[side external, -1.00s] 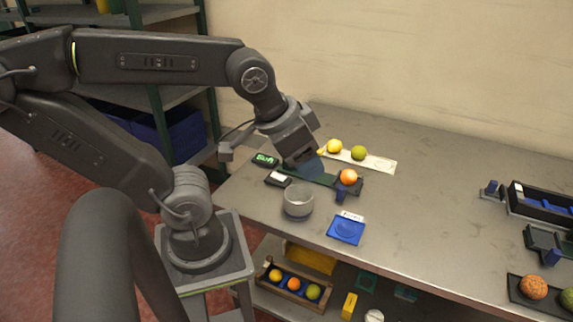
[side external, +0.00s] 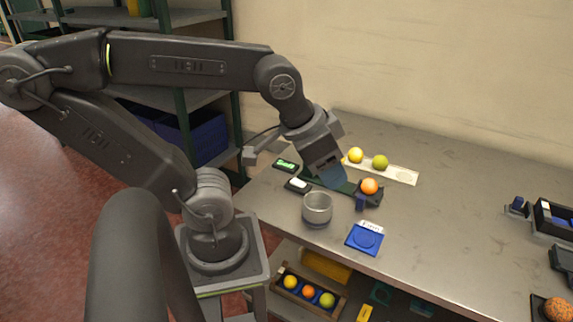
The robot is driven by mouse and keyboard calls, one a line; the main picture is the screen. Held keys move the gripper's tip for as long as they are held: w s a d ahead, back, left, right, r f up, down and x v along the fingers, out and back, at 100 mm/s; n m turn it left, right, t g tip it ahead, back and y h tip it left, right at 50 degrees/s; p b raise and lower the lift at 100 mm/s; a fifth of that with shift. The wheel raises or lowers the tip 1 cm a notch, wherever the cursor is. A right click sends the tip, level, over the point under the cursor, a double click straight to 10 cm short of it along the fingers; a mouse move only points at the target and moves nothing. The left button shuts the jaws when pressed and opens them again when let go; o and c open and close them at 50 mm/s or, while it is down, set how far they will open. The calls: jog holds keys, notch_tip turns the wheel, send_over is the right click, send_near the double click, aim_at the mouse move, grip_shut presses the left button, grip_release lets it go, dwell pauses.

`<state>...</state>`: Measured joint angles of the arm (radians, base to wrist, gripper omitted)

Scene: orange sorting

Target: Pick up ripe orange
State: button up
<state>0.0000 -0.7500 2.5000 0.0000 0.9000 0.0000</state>
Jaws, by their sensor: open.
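A ripe orange (side external: 369,186) sits on the dark end pad of a dark green strip-like stand (side external: 340,185) on the grey table. My gripper (side external: 333,177) points down just left of the orange, over the stand. Its bluish fingers are open and empty, apart from the orange as far as this view shows. The fingers partly hide the stand. A yellow fruit (side external: 356,155) and a green fruit (side external: 380,162) rest on a white tray (side external: 403,176) behind.
A grey cup (side external: 317,208) and a blue pad (side external: 365,238) stand in front. A crate with fruit (side external: 335,309) is on the lower shelf. A rough orange fruit (side external: 558,309) is at far right. The table's middle is clear.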

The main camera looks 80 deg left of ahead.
jog(key=o, duration=0.6)
jog(key=shift+c, duration=0.2)
jog(key=m+g+y, duration=0.4)
jog(key=m+g, duration=0.1)
jog(key=m, duration=1.6)
send_over(371, 181)
jog(key=d, duration=0.2)
jog(key=f, duration=2)
jog(key=shift+s+f, duration=0.25)
jog(key=shift+f, duration=0.05)
jog(key=shift+x, duration=2.95)
